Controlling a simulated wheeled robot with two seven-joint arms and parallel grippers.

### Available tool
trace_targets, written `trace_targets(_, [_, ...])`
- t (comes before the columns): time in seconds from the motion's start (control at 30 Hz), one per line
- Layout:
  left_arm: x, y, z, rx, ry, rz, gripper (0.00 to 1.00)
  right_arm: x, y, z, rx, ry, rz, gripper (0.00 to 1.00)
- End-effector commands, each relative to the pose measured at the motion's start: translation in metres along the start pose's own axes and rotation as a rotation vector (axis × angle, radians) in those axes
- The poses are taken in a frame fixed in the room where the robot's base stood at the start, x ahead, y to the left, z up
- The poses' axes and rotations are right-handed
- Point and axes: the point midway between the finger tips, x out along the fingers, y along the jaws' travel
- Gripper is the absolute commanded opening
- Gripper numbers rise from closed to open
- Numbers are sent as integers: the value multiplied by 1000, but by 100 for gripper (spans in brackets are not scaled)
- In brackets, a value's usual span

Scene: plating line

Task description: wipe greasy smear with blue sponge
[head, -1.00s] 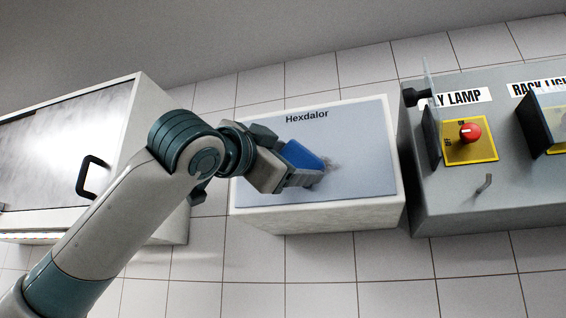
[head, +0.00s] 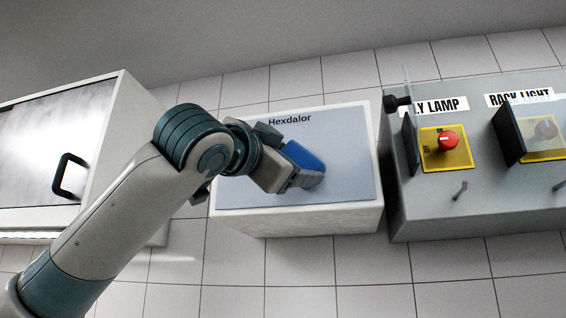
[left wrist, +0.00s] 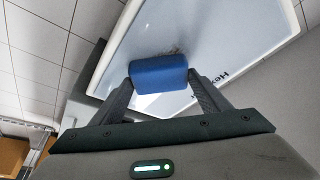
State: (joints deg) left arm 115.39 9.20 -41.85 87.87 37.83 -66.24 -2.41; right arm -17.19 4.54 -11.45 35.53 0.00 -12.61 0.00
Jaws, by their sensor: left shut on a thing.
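My left gripper (head: 290,182) is shut on the blue sponge (head: 304,156). In the head view the sponge is over the grey-blue face of the white box marked Hexdalor (head: 345,165). The left wrist view shows the sponge (left wrist: 158,75) between the two fingers of the left gripper (left wrist: 160,88), at the panel face (left wrist: 215,45). A small part of the brownish greasy smear (left wrist: 172,51) shows just past the sponge's far edge. The rest of the smear, if any, is hidden behind the sponge. My right gripper is not in view.
A grey control box (head: 480,205) with a red knob (head: 448,141) and hinged clear covers stands close to the right of the panel. A cabinet (head: 50,140) with a black handle (head: 68,175) is at left. The tiled wall around them is bare.

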Motion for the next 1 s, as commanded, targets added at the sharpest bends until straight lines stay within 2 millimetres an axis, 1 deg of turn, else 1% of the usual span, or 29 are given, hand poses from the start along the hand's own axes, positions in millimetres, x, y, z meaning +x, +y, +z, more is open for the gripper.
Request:
trace_targets(0.1, [3,7,-5,0,-1,2,52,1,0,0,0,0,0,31])
trace_targets(0.2, [5,9,-7,-1,-2,1,52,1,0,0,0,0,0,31])
trace_targets(0.67, [6,11,-8,-1,-2,1,52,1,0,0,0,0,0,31])
trace_targets(1.0, [12,28,-23,-1,-1,3,52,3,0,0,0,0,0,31])
